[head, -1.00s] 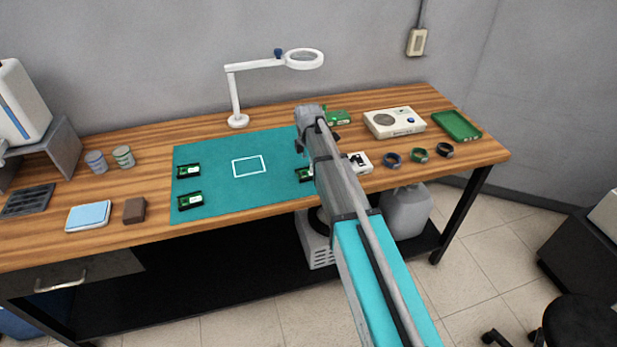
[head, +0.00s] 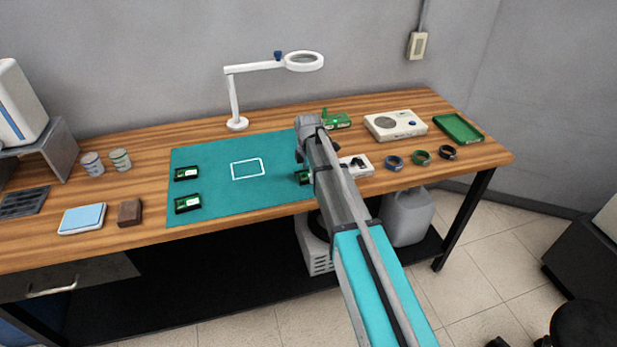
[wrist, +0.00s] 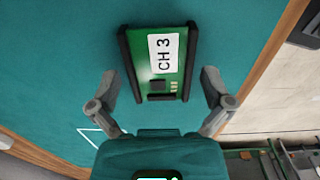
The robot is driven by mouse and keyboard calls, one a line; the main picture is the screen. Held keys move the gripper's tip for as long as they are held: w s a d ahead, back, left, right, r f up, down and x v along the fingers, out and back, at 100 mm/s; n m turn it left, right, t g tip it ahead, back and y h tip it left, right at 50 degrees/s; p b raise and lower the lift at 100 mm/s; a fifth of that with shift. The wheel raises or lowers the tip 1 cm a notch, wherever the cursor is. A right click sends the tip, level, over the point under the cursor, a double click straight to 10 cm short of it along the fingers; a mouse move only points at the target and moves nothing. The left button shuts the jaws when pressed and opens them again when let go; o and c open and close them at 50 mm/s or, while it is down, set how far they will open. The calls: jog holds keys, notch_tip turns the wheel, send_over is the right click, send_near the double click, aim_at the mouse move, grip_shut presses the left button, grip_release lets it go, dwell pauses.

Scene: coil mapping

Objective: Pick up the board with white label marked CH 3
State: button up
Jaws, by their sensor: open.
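The board marked CH 3 (wrist: 161,60) shows in the wrist view. It is a green board with dark side rails and a white label, lying on the teal mat (wrist: 60,60). My gripper (wrist: 157,88) is open, with its two fingers spread on either side of the board's lower part; I see no clear contact. In the head view my arm hides the gripper's fingers. A board (head: 303,177) shows partly beside my arm on the mat; its label is unreadable there.
Two more green boards lie on the mat's left side, one farther back (head: 187,173) and one nearer (head: 188,204). A white outline (head: 248,169) marks mid-mat. A magnifier lamp (head: 237,124) stands behind. A white device (head: 395,125) and green tray (head: 459,128) are at right.

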aim_at(308, 174)
jog(key=c, duration=0.9)
jog(key=shift+r, duration=0.15)
notch_tip(308, 174, up, 3)
jog(key=p, duration=0.3)
jog(key=s+r+p, duration=0.3)
jog(key=s, duration=0.1)
jog(key=s+d+r+p, duration=0.1)
jog(key=s+r+p, duration=0.2)
jog(key=s, duration=0.2)
jog(key=s+r+p, duration=0.3)
jog(key=s+p, duration=0.1)
jog(key=s, duration=0.1)
jog(key=shift+d+r, duration=0.3)
jog(key=shift+r, duration=0.05)
